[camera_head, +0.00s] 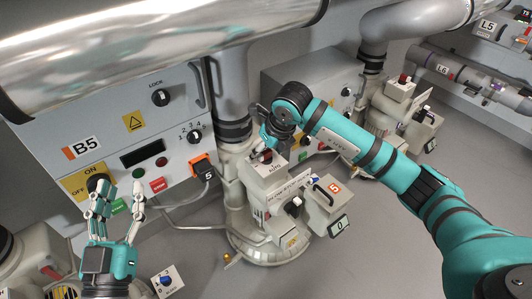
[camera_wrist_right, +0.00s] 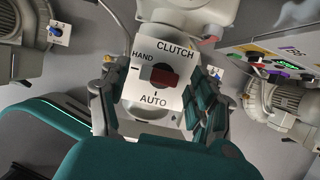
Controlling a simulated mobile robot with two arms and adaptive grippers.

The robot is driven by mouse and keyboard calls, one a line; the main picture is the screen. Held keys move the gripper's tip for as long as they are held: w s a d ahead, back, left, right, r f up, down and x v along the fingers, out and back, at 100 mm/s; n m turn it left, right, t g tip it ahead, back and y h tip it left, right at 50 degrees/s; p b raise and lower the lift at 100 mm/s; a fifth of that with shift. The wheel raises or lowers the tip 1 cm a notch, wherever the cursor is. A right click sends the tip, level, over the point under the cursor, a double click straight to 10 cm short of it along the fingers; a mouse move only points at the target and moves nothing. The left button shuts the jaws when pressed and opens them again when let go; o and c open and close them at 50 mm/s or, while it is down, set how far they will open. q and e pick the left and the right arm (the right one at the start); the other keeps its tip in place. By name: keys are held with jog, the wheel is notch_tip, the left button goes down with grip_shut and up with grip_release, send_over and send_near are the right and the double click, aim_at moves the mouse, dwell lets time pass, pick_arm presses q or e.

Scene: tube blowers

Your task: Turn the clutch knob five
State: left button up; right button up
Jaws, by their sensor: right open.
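The clutch knob (camera_wrist_right: 163,77) is red with a grey end and lies roughly level on a white plate (camera_wrist_right: 152,48) marked CLUTCH, HAND and AUTO. Its red end points right in the right wrist view, its grey end left, by the HAND mark. In the head view the clutch box (camera_head: 270,172) tops a machine with an orange 5 tag (camera_head: 334,187). My right gripper (camera_wrist_right: 160,95) is open, its fingers on either side of the plate with gaps to the knob. It also shows above the box in the head view (camera_head: 267,143). My left gripper (camera_head: 118,207) is open and empty at lower left.
The B5 control panel (camera_head: 112,145) stands left, with a power knob, buttons and dials. A thick pipe (camera_head: 150,50) crosses above. A similar machine (camera_head: 405,115) stands at back right. A small blue-knobbed box (camera_head: 167,281) is near my left gripper.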

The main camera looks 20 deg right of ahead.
pick_arm(q)
jog(key=shift+s+r, duration=0.1)
jog(key=shift+r, duration=0.2)
pick_arm(e)
jog(key=shift+w+f, duration=0.1)
jog(key=shift+f, duration=0.15)
jog(key=c, duration=1.2)
jog(key=shift+o, duration=0.2)
